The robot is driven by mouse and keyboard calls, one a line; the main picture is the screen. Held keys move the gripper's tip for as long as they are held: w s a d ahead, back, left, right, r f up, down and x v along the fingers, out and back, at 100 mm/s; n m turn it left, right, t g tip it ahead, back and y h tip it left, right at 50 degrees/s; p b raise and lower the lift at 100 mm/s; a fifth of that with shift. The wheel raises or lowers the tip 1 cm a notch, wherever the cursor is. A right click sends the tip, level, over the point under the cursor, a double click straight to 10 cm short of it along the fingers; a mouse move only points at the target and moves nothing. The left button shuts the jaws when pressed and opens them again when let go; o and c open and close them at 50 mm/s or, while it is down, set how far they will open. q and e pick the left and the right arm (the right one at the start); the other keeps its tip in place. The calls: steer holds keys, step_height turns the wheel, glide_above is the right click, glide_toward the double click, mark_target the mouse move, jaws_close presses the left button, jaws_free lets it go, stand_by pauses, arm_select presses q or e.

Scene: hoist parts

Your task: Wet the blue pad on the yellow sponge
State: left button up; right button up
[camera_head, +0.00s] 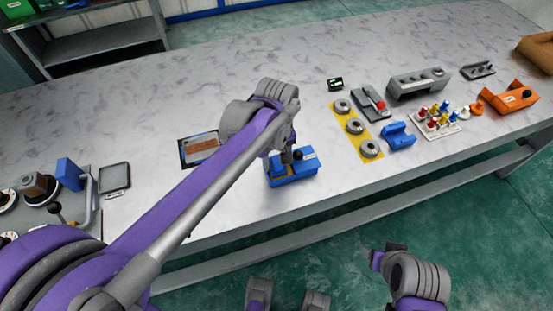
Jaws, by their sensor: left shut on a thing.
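My left arm reaches in from the left across the table. My left gripper (288,156) is low over a blue block-like box (306,168) near the front edge of the table. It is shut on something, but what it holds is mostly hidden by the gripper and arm. A black knob shows on the box beside the fingers. The blue pad cannot be picked out for sure. My right arm shows at the bottom right, but its fingers do not show.
A dark-framed tablet (200,149) lies left of the box. A grey tray (84,222) of parts stands at the far left. A yellow plate (342,122) with grey rings, a blue cradle (398,137) and a peg board (431,130) stand right. The table's back middle is clear.

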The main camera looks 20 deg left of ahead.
arm_select(q)
steer(key=shift+r+p, duration=2.75)
steer(key=shift+r, duration=0.75)
